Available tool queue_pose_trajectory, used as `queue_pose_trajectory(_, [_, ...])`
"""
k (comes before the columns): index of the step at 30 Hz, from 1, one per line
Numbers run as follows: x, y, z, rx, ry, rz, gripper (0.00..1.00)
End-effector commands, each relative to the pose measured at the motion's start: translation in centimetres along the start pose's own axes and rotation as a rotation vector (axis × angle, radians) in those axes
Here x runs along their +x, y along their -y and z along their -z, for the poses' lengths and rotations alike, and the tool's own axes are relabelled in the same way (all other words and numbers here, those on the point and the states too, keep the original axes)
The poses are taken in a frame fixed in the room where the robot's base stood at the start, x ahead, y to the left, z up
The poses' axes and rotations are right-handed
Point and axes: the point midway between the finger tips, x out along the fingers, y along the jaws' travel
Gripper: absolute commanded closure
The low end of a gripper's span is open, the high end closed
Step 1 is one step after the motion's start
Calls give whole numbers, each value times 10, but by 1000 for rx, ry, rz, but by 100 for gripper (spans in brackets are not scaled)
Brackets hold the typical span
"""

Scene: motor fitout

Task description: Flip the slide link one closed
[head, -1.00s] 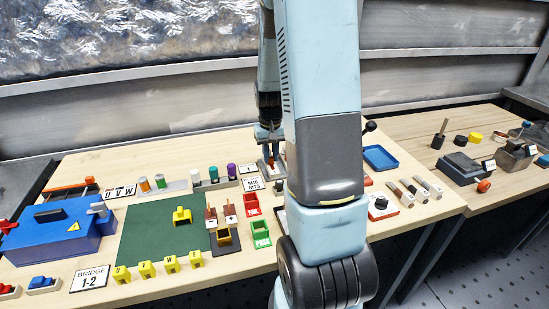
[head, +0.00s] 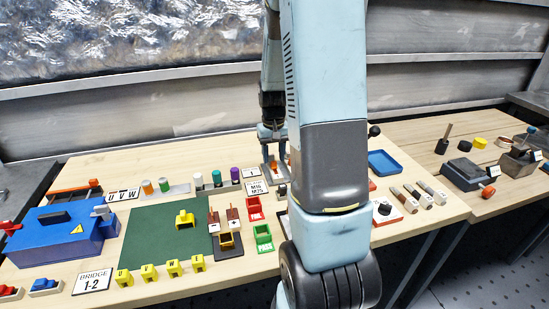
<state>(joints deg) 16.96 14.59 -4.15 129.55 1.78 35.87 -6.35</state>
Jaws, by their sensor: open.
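My gripper (head: 274,158) points down near the back of the table, just right of the small sign marked 1 (head: 251,173). Its two fingers are apart. A small orange-red piece (head: 273,162) on a grey base shows between or just behind the fingertips; it may be the slide link one. Whether the fingers touch it cannot be told. The rest of this fitting and whether the link is open or closed are too small to tell, and my arm hides the area to the right.
Left of my gripper stand coloured cylinders (head: 215,177), and in front an M16/M25 sign (head: 257,187) and red (head: 255,208) and green (head: 264,238) bins. A green mat (head: 150,230) and blue box (head: 55,235) lie left. A blue tray (head: 384,163) is right of my arm.

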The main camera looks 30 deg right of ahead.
Motion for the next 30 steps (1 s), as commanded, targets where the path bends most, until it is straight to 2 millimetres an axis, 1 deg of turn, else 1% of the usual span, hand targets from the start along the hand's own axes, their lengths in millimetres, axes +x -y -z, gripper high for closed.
queue_pose_trajectory(12, [-81,0,0,1,-5,0,53])
queue_pose_trajectory(16, [-102,0,0,0,-4,0,53])
queue_pose_trajectory(22, [-120,0,0,0,-3,0,53])
queue_pose_trajectory(30, [-124,0,-1,0,-1,0,53])
